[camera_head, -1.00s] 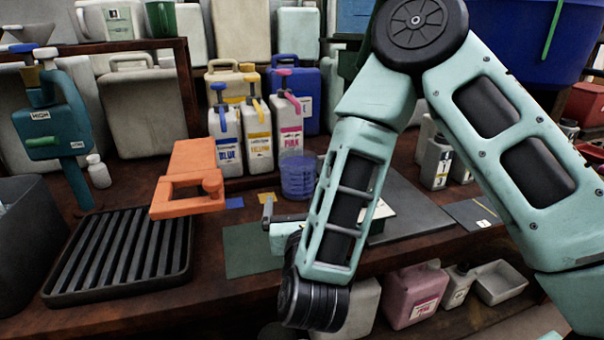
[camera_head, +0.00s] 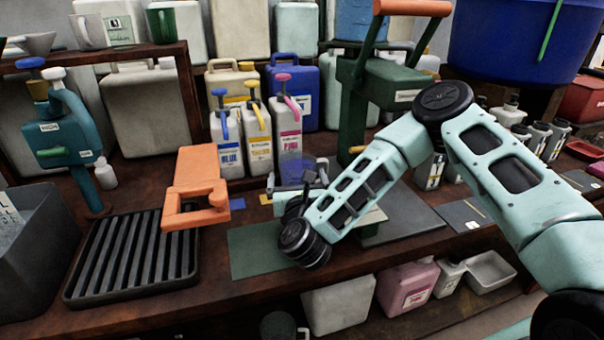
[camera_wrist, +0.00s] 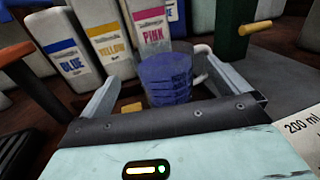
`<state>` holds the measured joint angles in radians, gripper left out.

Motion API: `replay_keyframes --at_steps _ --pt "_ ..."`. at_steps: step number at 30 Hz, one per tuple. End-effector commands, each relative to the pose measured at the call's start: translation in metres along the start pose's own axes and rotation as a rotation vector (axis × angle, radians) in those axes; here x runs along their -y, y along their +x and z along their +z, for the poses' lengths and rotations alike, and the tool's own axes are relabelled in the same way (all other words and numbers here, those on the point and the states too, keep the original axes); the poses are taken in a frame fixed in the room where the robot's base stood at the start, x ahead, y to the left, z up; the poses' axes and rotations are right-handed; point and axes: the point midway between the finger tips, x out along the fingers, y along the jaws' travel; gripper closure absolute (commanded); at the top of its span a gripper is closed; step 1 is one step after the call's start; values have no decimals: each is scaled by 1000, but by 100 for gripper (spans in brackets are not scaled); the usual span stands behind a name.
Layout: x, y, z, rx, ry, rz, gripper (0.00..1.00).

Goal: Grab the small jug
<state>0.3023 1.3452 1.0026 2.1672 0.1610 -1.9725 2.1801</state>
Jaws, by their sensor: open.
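The small jug (camera_wrist: 166,80) is a clear ribbed vessel, with blue showing through it and a pale handle on its right. In the wrist view it stands upright between the two fingers of my gripper (camera_wrist: 160,68), one on each side. The gripper is open, and I cannot tell whether either finger touches the jug. The jug's lower part is hidden by the gripper body. In the head view the jug (camera_head: 297,168) is partly hidden behind my gripper (camera_head: 298,184), which is low over the bench.
Dye bottles marked blue (camera_head: 227,158), yellow (camera_head: 258,152) and pink (camera_head: 289,135) stand close behind the jug. An orange stand (camera_head: 195,185) and a black slotted tray (camera_head: 130,255) are to the left. A green press (camera_head: 365,105) is behind right. A green mat (camera_head: 262,250) lies in front.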

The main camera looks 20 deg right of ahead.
Motion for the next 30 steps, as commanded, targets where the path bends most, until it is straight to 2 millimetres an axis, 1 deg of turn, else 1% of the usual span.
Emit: replay_keyframes --at_steps 5,7,12,16,19,25,26,27,29,30 --pt "1 5 0 2 0 -3 0" --pt "2 11 0 4 0 -5 0" --pt "4 35 -3 5 -1 -5 0" --pt "4 51 -3 4 0 -4 0" --pt "4 56 -4 3 0 -2 0" --pt "4 56 -4 2 0 -1 0" --pt "4 56 -4 2 0 -1 6" --pt "4 56 -4 2 0 -1 17" --pt "4 56 -4 2 0 -1 33" --pt "4 56 -4 2 0 -1 44"
